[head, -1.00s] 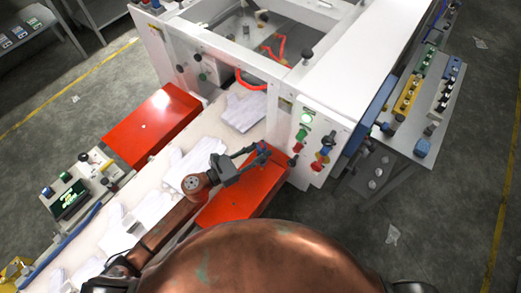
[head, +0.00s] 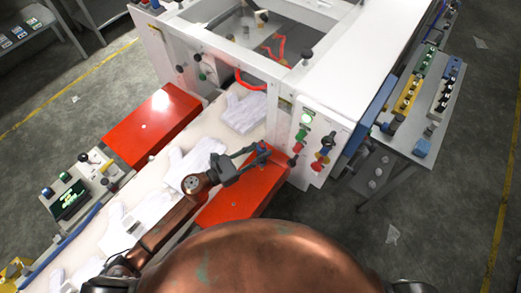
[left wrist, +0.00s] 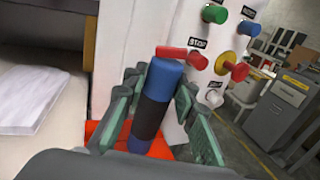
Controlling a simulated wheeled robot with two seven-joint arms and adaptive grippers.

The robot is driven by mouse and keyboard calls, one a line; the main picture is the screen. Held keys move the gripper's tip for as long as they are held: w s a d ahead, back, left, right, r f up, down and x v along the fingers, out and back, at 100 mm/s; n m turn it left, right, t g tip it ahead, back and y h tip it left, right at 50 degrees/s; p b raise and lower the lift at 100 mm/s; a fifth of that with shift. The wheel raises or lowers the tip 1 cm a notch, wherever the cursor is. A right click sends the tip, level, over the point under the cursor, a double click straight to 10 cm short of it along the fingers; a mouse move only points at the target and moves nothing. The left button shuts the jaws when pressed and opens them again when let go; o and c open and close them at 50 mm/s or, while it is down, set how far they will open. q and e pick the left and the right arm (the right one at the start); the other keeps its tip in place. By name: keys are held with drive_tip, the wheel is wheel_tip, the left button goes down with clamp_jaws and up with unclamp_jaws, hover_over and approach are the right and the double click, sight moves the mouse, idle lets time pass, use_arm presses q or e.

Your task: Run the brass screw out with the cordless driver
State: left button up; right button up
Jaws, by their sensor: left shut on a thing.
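My left gripper (left wrist: 152,120) is shut on an upright blue cylinder with a dark band (left wrist: 155,105), which looks like the cordless driver. A red piece (left wrist: 180,52) shows at its top; I cannot tell whether it belongs to it. In the head view, my left gripper (head: 250,158) and the driver's blue end (head: 262,151) are over the near red cover (head: 245,195), beside the white machine's control panel. I cannot make out the brass screw. My right gripper is not in view.
The control panel (head: 318,125) with coloured buttons and knobs stands close to the right of the held tool. White gloves (head: 243,112) lie on the pale belt. Another red cover (head: 153,125) sits at left. A grey table (head: 420,135) with coloured blocks stands at right.

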sight(260, 145)
use_arm(q)
drive_tip(key=shift+r+p, duration=2.05)
drive_tip(key=shift+r, duration=1)
